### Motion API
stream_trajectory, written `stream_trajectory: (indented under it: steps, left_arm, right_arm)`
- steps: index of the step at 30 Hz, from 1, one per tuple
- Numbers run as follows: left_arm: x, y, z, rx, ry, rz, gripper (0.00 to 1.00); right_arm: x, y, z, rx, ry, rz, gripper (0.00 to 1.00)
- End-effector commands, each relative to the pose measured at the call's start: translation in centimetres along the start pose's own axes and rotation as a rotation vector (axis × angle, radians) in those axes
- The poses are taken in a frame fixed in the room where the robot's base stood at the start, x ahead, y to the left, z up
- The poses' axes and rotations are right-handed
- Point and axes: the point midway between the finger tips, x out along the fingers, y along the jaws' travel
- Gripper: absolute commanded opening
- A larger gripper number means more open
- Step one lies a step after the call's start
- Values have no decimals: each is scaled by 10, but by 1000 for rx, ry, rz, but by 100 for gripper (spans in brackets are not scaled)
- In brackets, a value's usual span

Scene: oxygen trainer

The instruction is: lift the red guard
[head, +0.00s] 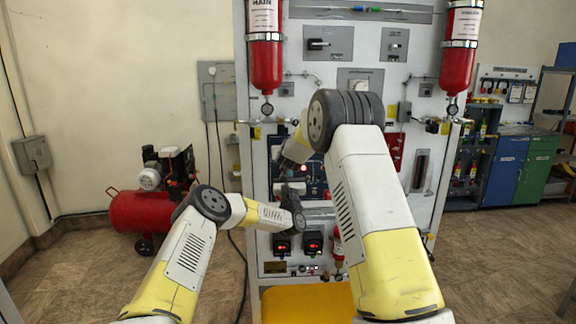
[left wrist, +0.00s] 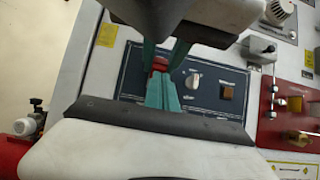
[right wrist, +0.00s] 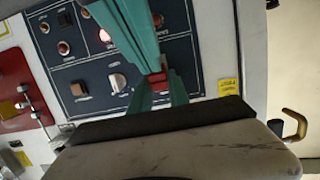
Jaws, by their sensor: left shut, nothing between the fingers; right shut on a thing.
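The red guard is a small red piece on the dark blue control panel (left wrist: 212,100). In the left wrist view the guard (left wrist: 160,64) is just past the tips of my left gripper (left wrist: 160,82), whose teal fingers are shut and empty. In the right wrist view the guard (right wrist: 157,80) sits between the teal fingers of my right gripper (right wrist: 158,86), which is shut on it. The left fingers come down from the top there, close beside the guard. In the head view my arms largely cover this spot. The guard's tilt cannot be told.
A pale rotary knob (right wrist: 118,82) and a brown square switch (right wrist: 78,88) sit beside the guard. A red plate with levers (right wrist: 25,105) lies farther left there. Red cylinders (head: 265,55) flank the cabinet in the head view. A red compressor (head: 150,210) stands on the floor to the left.

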Motion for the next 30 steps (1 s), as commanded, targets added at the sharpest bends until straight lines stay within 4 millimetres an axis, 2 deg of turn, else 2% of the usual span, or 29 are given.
stream_trajectory:
  steps: [2,3,5,23,26,30]
  left_arm:
    - [4,-2,8,-3,-19,1,0]
    - [4,-2,9,-3,-20,1,0]
    - [4,-2,9,-3,-19,0,0]
    - [2,-1,5,-2,-11,1,0]
    - [2,-1,5,-2,-10,0,0]
    - [3,0,3,0,-6,1,0]
  right_arm:
    - [1,0,2,-1,-2,0,0]
    - [1,0,2,-1,-2,0,28]
    - [1,0,2,-1,-3,0,38]
    - [-2,0,3,0,-5,1,38]
    - [-11,0,2,0,-4,1,38]
    - [-32,-1,3,1,-9,-3,38]
